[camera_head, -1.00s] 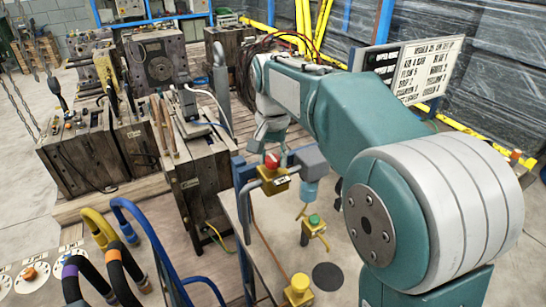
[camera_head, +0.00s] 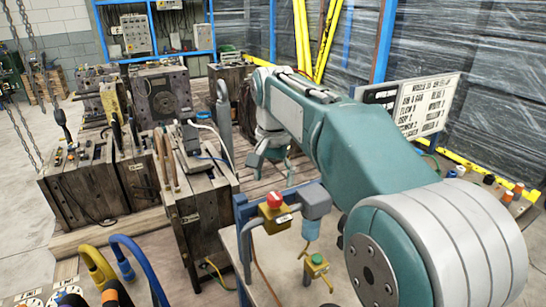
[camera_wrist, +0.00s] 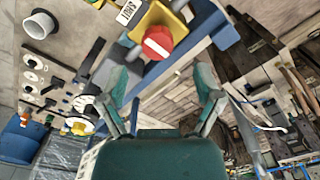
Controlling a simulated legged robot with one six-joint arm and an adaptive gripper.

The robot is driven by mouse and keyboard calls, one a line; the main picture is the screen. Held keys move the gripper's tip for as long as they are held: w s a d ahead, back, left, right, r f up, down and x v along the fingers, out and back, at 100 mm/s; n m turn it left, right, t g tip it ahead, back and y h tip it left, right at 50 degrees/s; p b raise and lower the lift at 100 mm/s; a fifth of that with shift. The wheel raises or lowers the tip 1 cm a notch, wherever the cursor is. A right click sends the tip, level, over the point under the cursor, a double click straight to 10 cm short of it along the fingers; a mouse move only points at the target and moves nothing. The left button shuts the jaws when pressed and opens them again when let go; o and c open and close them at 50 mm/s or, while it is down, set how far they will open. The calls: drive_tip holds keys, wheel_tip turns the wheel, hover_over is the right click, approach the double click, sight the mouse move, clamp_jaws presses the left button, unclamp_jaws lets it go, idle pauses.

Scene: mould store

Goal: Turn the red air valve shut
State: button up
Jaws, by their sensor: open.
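The red air valve (camera_head: 274,199) is a round red knob on a yellow body on a blue stand, left of a grey and blue fitting (camera_head: 313,210). In the wrist view the red knob (camera_wrist: 158,42) shows a white bar across its face, with a white "SHUT" label (camera_wrist: 130,11) beside it. My gripper (camera_head: 270,165) is above and behind the valve in the head view, apart from it. In the wrist view my gripper (camera_wrist: 165,78) is open and empty, its green fingertips spread on either side below the knob. The knob's turn position is unclear.
Heavy moulds (camera_head: 195,195) stand at the left. Blue and yellow hoses (camera_head: 130,260) rise at the lower left. A sign board (camera_head: 425,105) stands behind my arm.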

sight(273, 195)
wheel_tip(273, 195, up, 7)
drive_tip(key=shift+f, duration=0.15)
idle(0.4)
